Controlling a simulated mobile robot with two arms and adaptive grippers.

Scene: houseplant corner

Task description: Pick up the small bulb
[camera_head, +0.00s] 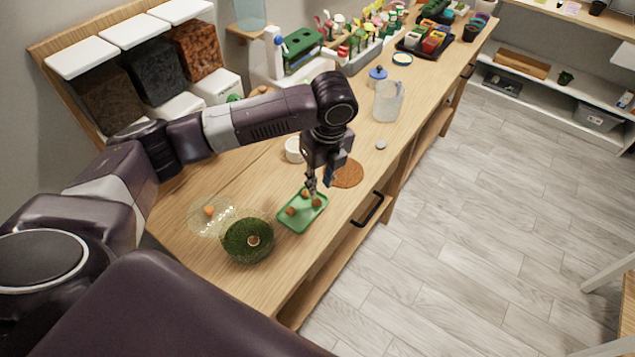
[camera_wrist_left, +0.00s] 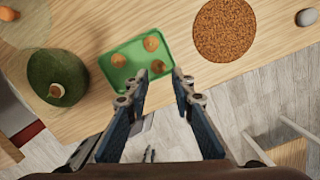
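A green tray (camera_head: 284,224) on the wooden bench holds three brown bulbs; the left wrist view shows them at its left (camera_wrist_left: 118,60), top (camera_wrist_left: 151,43) and right (camera_wrist_left: 158,67). The right-hand bulb looks slightly smaller, but sizes are hard to tell. My left gripper (camera_head: 311,187) points down over the tray's far end. In the left wrist view its fingers (camera_wrist_left: 155,86) are spread and empty, with the right-hand bulb just beyond the gap between the tips. Another bulb (camera_head: 253,240) sits in a dark green round dish (camera_head: 240,257). My right gripper is out of view.
A clear plate (camera_head: 228,206) with an orange-brown item (camera_head: 209,210) lies left of the tray. The bench's front edge is close on the right.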

